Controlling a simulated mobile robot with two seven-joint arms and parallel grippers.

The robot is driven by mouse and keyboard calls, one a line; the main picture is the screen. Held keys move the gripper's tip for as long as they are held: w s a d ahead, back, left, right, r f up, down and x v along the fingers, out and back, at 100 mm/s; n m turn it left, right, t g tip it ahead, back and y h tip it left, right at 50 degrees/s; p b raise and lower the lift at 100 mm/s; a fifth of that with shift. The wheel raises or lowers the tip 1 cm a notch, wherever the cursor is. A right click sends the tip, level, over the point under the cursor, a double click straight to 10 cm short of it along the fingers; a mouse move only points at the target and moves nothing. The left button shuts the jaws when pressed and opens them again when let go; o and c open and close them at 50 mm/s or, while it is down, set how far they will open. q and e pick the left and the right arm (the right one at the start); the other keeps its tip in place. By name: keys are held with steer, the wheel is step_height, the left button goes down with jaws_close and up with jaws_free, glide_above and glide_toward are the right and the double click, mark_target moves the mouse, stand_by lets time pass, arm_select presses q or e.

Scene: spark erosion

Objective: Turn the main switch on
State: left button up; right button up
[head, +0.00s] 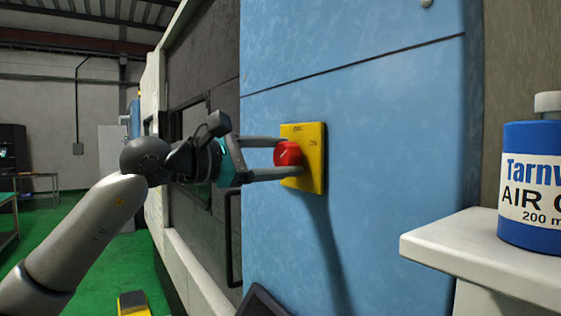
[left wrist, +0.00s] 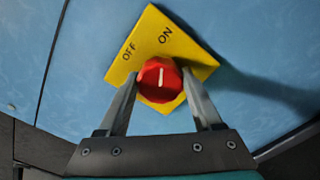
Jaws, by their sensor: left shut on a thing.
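The main switch is a red round knob (head: 288,153) on a yellow plate (head: 316,160), fixed to the blue cabinet wall. In the left wrist view, the knob (left wrist: 153,92) has a white mark. The yellow plate (left wrist: 190,56) looks tilted there and carries the words OFF at left and ON at right. The white mark points almost straight up in that picture, closer to ON than to OFF. My left gripper (head: 286,158) is shut on the knob, one finger on each side, as the left wrist view (left wrist: 158,82) also shows. My right gripper is not in view.
The blue cabinet wall (head: 390,130) is flat around the plate. A white shelf (head: 480,255) juts out at right, holding a blue air can (head: 530,185). A dark panel edge (head: 262,303) shows below the switch.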

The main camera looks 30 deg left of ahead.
arm_select(q)
steer(key=m+b, duration=0.1)
steer(key=m, duration=0.5)
steer(key=shift+f+m, duration=0.1)
steer(key=shift+m, duration=0.2)
stand_by(0.5)
steer(key=o, duration=1.4)
steer(key=shift+b+v, duration=4.3)
steer(key=shift+v, duration=3.3)
